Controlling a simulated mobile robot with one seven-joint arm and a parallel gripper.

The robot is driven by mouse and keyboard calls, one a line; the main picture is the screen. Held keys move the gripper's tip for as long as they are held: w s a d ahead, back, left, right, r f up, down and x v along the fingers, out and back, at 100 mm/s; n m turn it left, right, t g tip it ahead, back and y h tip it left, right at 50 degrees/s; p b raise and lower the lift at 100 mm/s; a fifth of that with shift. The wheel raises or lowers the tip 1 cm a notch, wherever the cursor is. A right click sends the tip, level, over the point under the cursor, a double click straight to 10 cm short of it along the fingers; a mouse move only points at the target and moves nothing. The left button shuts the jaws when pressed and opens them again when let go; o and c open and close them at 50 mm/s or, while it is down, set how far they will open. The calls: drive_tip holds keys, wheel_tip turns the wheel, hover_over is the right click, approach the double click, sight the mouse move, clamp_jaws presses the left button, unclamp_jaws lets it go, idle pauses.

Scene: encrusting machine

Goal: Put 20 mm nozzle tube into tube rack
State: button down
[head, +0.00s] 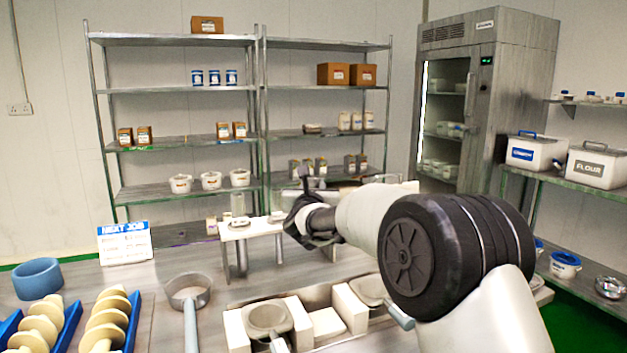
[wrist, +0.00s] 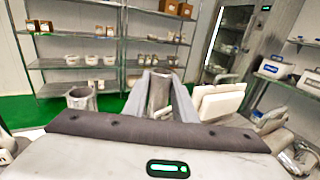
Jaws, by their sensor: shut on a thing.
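My gripper (head: 303,215) is over the worktable, beside the right end of a white-topped stand (head: 250,231) that looks like the tube rack. In the wrist view my gripper (wrist: 161,105) is shut on a grey metal tube (wrist: 160,90), which stands up between the fingers. I cannot read its size. Its lower end is hidden, and in the head view my gripper and arm hide it. Another grey tube stands upright at the rack's left end (head: 238,204); a similar tube shows left of the fingers in the wrist view (wrist: 80,98). Metal tubes or legs reach below the rack's top.
Blue trays of cream discs (head: 107,322), a blue ring (head: 37,279) and a NEXT JOB sign (head: 124,243) stand at left. A handled metal ring (head: 188,291) and white blocks with metal cups (head: 267,319) lie in front. Shelves (head: 185,146) stand behind.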

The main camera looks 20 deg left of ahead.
drive_tip(key=shift+f, duration=0.95)
drive_tip(key=c, duration=1.4)
unclamp_jaws()
drive_tip(key=shift+o, duration=1.1)
drive_tip(key=shift+f, duration=0.1)
drive_tip(key=shift+s, duration=0.15)
drive_tip(key=v, duration=0.7)
drive_tip(key=shift+s, duration=0.15)
